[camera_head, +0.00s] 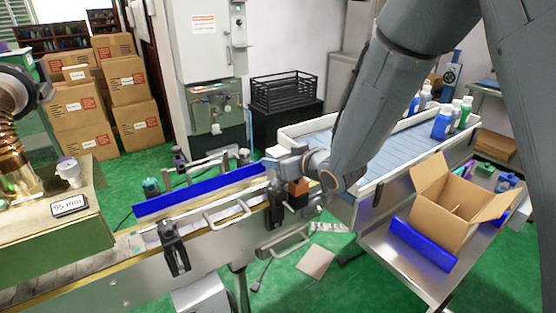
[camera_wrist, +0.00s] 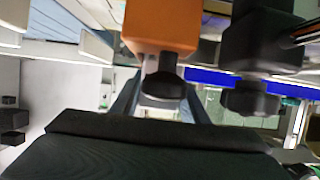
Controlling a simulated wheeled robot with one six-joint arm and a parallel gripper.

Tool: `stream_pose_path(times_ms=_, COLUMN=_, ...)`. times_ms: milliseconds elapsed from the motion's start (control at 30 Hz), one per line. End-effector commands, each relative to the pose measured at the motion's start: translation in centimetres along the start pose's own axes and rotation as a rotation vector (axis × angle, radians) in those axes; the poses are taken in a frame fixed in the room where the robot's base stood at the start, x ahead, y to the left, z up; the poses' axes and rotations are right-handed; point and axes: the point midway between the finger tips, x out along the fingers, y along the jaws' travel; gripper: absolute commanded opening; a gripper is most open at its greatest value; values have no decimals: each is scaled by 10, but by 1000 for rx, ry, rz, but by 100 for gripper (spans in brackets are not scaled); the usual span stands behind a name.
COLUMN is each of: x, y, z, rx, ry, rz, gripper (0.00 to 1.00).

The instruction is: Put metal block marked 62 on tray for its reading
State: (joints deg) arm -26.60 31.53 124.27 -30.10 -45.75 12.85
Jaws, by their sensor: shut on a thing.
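My gripper (camera_head: 292,168) is at the guide rail of the conveyor, by an orange block-shaped fitting (camera_head: 298,187). In the wrist view the orange fitting (camera_wrist: 160,24) has a black knob (camera_wrist: 163,85) at its lower end. The fingers of my gripper (camera_wrist: 158,100) reach up on both sides of this knob and appear shut on it. A second black knob (camera_wrist: 252,97) on a black bracket stands just to the right, apart from the fingers. I cannot make out a metal block marked 62 or a tray for it in either view.
A sign reading 95 mm (camera_head: 70,206) lies on the bench at left. A blue guide rail (camera_head: 200,193) runs along the conveyor. An open carton (camera_head: 445,208) stands on a steel table at right. Several bottles (camera_head: 442,122) stand on the slatted table. Green floor is free behind.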

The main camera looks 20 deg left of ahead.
Motion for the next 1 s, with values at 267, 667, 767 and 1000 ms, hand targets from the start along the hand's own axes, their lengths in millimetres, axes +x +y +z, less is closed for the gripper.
stream_pose_path(times_ms=267, x=0, y=-3, z=0, rx=0, ry=0, rz=1, gripper=4)
stream_pose_path(times_ms=667, x=4, y=-18, z=-1, rx=3, ry=0, rz=7, gripper=4)
stream_pose_path(times_ms=767, x=3, y=-18, z=-1, rx=5, ry=0, rz=10, gripper=4)
stream_pose_path(times_ms=1000, x=3, y=-16, z=-1, rx=6, ry=0, rz=13, gripper=42)
